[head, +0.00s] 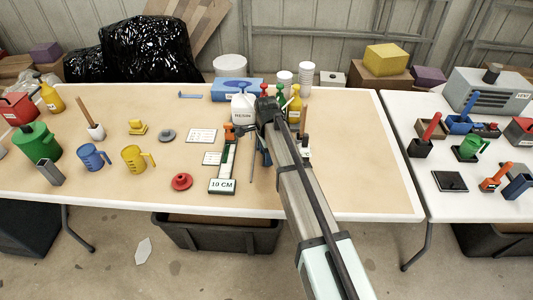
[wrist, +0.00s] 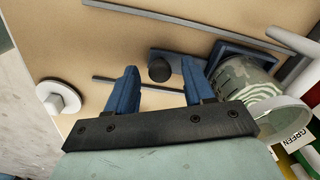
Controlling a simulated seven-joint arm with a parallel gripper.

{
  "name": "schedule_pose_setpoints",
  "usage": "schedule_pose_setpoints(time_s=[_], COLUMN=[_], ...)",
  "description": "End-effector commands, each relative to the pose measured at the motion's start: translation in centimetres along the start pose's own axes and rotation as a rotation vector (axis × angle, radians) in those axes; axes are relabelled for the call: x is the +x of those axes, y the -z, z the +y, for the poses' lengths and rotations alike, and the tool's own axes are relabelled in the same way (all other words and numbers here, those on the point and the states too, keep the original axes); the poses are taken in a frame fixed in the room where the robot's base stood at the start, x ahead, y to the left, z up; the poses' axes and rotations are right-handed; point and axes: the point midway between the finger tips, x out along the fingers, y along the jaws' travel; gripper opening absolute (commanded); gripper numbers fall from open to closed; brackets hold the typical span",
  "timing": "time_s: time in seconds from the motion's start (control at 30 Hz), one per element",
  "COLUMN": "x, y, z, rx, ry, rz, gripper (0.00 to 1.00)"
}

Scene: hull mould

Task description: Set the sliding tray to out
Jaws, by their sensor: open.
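The sliding tray (wrist: 195,62) looks like a flat dark blue plate with a round dark knob (wrist: 160,70). It lies between two thin grey rails in the wrist view. My gripper (wrist: 160,78) has its two blue fingers apart, one on each side of the knob. Nothing is seen clamped; I cannot tell whether a finger touches the knob. In the head view my gripper (head: 264,157) is low over the table, left of my arm. My arm hides most of the tray there.
A camouflage-patterned mug (wrist: 245,82) stands close to the right finger in the wrist view. A white round piece (wrist: 60,98) lies to the left. The table front right is clear.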

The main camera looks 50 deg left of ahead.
Motion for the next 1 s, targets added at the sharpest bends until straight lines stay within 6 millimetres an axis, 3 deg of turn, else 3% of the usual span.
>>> schedule_pose_setpoints(time_s=[0.07, 0.6, 1.0], x=[-0.01, -0.03, -0.03], y=[0.0, 0.0, -0.06], z=[0.0, 0.01, 0.17], rx=[0.0, 0.0, 0.0], ry=[0.0, 0.0, 0.0], rz=[0.0, 0.0, 0.0], gripper=[0.53, 0.01, 0.0])
